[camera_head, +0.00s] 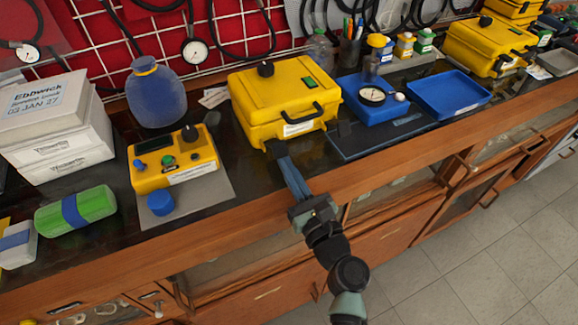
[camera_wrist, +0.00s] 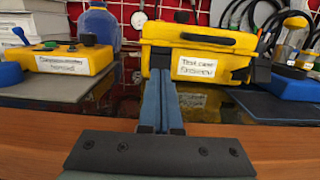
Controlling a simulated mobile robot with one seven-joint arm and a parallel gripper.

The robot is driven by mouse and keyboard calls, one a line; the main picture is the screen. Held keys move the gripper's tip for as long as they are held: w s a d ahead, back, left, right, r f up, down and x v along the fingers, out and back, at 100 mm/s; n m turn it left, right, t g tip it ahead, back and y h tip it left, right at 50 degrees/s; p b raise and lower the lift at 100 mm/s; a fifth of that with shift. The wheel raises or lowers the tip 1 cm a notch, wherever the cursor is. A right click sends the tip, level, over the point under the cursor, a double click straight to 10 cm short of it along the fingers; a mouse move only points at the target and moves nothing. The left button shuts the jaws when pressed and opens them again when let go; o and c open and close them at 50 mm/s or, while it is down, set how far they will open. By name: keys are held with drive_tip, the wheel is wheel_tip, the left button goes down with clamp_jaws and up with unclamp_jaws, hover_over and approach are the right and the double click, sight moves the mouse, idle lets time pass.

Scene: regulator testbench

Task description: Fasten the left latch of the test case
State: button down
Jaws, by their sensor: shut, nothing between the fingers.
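The yellow test case (camera_head: 280,100) stands on the bench with its lid down and its black front handle (camera_head: 303,116) facing me. In the wrist view the test case (camera_wrist: 205,38) shows a white label on its front. My gripper (camera_head: 276,150) is shut and empty, its blue fingers together and pointing at the left part of the case front. In the wrist view my gripper (camera_wrist: 160,68) covers the lower left front, around a dark part where the left latch sits. The latch's position and any contact cannot be told. A dark right latch (camera_wrist: 262,72) shows at the other side.
A yellow control box (camera_head: 172,158) with knobs stands to the left on a grey mat, a blue cap (camera_head: 161,202) before it. The wooden bench edge (camera_head: 380,165) runs below my gripper.

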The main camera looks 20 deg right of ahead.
sight(284, 147)
drive_tip(key=shift+r+p, duration=0.25)
drive_tip(key=shift+p, duration=0.05)
drive_tip(key=r+g+p, duration=0.2)
drive_tip(key=p, duration=0.7)
drive_tip(key=shift+w+r, duration=0.15)
drive_tip(key=shift+w, duration=0.05)
drive_tip(key=g+p, duration=0.1)
drive_tip(key=p, duration=0.3)
drive_tip(key=r+g+p, duration=0.1)
drive_tip(key=p, duration=0.3)
drive_tip(key=shift+w+r+p, duration=0.2)
drive_tip(key=shift+w+p, duration=0.1)
drive_tip(key=shift+w, duration=0.05)
drive_tip(key=g+p, duration=0.1)
drive_tip(key=p, duration=0.1)
drive_tip(key=g+p, duration=0.1)
drive_tip(key=p, duration=0.1)
drive_tip(key=shift+w+a+r+p, duration=0.1)
drive_tip(key=shift+w+r+p, duration=0.25)
drive_tip(key=shift+w, duration=0.05)
drive_tip(key=shift+w+r+p, duration=0.4)
drive_tip(key=shift+w+p, duration=0.25)
drive_tip(key=shift+p, duration=0.45)
drive_tip(key=shift+f, duration=0.15)
